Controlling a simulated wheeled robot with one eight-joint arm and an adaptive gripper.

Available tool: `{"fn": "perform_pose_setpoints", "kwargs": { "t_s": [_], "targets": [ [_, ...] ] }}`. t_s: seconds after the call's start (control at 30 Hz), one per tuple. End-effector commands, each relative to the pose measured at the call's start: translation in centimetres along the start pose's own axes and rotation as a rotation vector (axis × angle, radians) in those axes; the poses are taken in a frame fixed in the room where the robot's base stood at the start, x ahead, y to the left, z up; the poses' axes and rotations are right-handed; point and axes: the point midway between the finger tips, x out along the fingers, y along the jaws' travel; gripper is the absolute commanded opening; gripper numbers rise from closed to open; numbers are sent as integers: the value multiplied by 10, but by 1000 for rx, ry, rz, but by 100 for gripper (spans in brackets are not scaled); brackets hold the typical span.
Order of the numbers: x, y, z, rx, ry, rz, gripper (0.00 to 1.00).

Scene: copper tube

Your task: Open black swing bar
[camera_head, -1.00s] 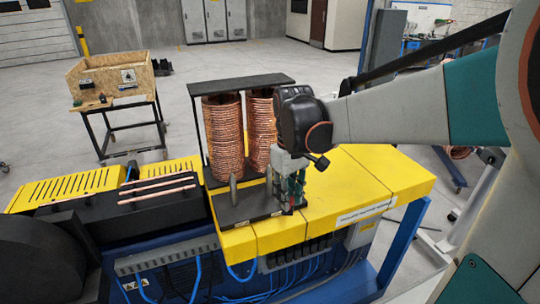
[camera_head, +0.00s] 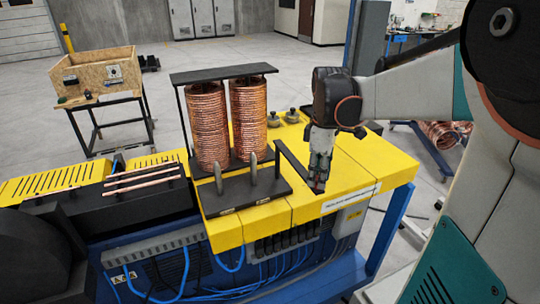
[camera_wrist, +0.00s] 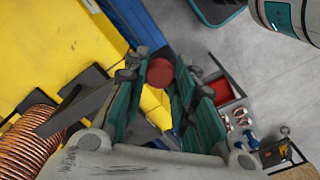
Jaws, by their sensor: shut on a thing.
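The black swing bar (camera_head: 294,164) angles out from the right side of the copper coil stand toward the front right of the yellow table. My gripper (camera_head: 318,186) is at the bar's outer end, with its fingers pointing down and closed there. The wrist view shows the bar (camera_wrist: 75,110) running in from the left toward my gripper (camera_wrist: 161,75). A round red piece (camera_wrist: 160,72) shows between the fingertips; it looks like the bar's end, but the fingers hide the join. Two copper coils (camera_head: 209,128) (camera_head: 248,118) stand upright under a black top plate (camera_head: 222,73).
Two grey upright pins (camera_head: 219,179) (camera_head: 249,174) stand in front of the coils. Dark knobs (camera_head: 273,119) sit on the yellow table (camera_head: 345,160) behind the bar. Copper rods (camera_head: 145,179) lie at left. The table's right part is clear.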

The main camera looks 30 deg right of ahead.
Motion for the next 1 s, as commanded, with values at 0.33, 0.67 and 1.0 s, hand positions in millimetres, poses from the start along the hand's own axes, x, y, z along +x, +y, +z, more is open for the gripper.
{"fn": "perform_pose_setpoints", "kwargs": {
  "t_s": [0.33, 0.67, 1.0],
  "targets": [
    [-2, 1, -1, 0, 1, 2, 31],
    [-1, 1, 0, 0, 1, 1, 46],
    [-1, -5, -6, 21, 1, 1, 46]
  ]
}}
